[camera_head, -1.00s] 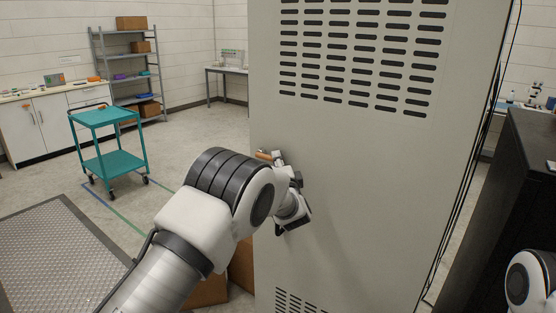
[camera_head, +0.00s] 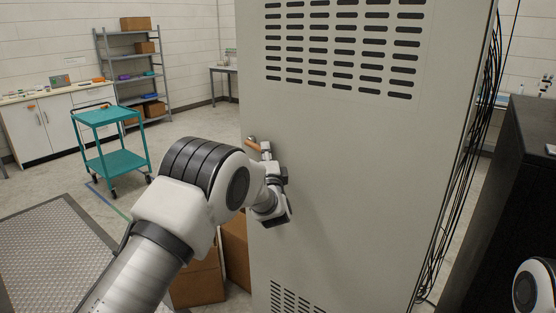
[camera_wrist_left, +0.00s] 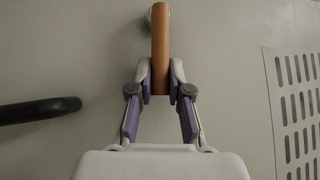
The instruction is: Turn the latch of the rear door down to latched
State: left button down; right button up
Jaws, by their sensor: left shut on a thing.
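The rear door (camera_head: 350,180) is a large light-grey panel filling the middle of the head view. Its latch (camera_head: 253,146) is an orange-brown handle near the door's left edge, sloping slightly down to the right from a round pivot. In the left wrist view the latch (camera_wrist_left: 160,45) runs from the pivot at the top to between my fingers. My left gripper (camera_head: 264,152) is shut on the latch's free end; its purple-padded fingers (camera_wrist_left: 160,88) touch both sides. My arm hides part of the door edge. My right gripper is out of view.
A black bar handle (camera_wrist_left: 40,110) sticks out left of the latch in the wrist view. Cardboard boxes (camera_head: 198,280) stand by the door's lower left. A teal cart (camera_head: 115,160) stands farther left. Black cables (camera_head: 465,170) and a dark cabinet (camera_head: 510,200) are at right.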

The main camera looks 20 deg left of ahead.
pick_arm(q)
jog(key=a+f+m+t+h+b, duration=0.1)
jog(key=f+m+t+h+b, duration=0.1)
jog(key=m+h+b, duration=0.3)
jog(key=w+a+f+m+t+h+b, duration=0.1)
jog(key=a+f+m+t+h+b, duration=0.1)
jog(key=m+h+b, duration=0.4)
jog(key=w+a+f+m+t+h+b, duration=0.1)
jog(key=m+h+b, duration=0.5)
jog(key=m+b, duration=0.6)
jog(key=shift+a+f+t, duration=0.75)
jog(key=shift+f+t, duration=0.05)
jog(key=shift+f, duration=0.05)
jog(key=m+h, duration=0.1)
jog(key=m+g+h+b, duration=0.1)
jog(key=m, duration=0.1)
jog(key=m+h, duration=0.1)
jog(key=h, duration=0.1)
jog(key=shift+w+a+r+g+b, duration=0.1)
jog(key=shift+w+a+g+b, duration=0.2)
jog(key=shift+a+b, duration=0.1)
jog(key=shift+a+r+m+g+h+b, duration=0.1)
jog(key=shift+a+m+g+h+b, duration=0.1)
jog(key=shift+m+g+h, duration=0.3)
jog(key=shift+a+r+m+g+h+b, duration=0.1)
jog(key=shift+a+m+g+h, duration=0.1)
jog(key=shift+m+h, duration=0.45)
